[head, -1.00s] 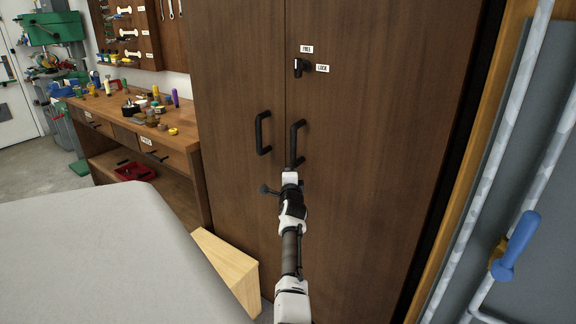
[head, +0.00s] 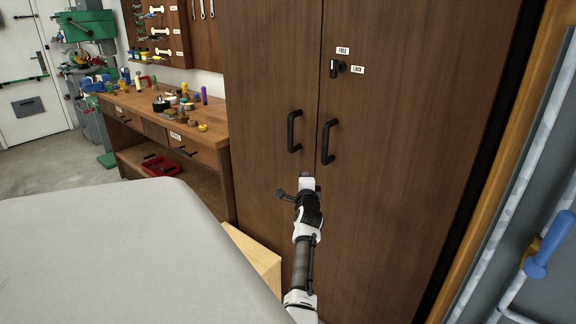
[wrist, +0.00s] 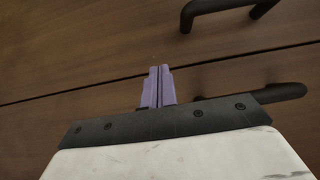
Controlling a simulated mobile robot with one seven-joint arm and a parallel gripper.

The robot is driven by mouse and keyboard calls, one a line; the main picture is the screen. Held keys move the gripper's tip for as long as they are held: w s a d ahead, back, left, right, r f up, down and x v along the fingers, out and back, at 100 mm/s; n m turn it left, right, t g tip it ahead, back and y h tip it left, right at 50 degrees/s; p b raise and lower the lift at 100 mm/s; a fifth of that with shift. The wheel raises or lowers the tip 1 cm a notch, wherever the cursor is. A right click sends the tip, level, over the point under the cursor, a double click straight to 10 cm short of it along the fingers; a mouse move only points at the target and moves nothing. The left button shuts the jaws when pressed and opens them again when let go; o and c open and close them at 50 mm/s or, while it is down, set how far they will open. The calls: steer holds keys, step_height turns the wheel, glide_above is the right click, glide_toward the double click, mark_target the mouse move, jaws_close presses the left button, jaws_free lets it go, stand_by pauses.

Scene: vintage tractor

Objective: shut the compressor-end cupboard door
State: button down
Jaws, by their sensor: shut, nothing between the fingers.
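The tall brown wooden cupboard has a left door (head: 268,80) and a right door (head: 400,150), each with a black bar handle, left (head: 294,131) and right (head: 327,142). They meet at a thin dark seam and look about flush; I cannot tell whether a small gap remains. Which door is the compressor-end one is not shown. My gripper (head: 306,176) is shut and empty, just below and between the handles, left of the right one. In the wrist view its purple fingertips (wrist: 158,85) lie close to the seam; contact is unclear. Both handles show there too.
A black latch (head: 336,68) with small labels sits high on the right door. A grey-topped surface (head: 110,250) and a pale wooden block (head: 254,258) lie at the left front. A workbench (head: 165,125) stands beyond. A blue-handled lever (head: 548,245) is at the right.

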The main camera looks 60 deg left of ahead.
steer(key=s+d+b, duration=0.1)
steer(key=s+d, duration=0.1)
steer(key=s, duration=0.4)
steer(key=shift+s+d, duration=0.25)
steer(key=shift+s, duration=0.15)
steer(key=shift+f, duration=0.1)
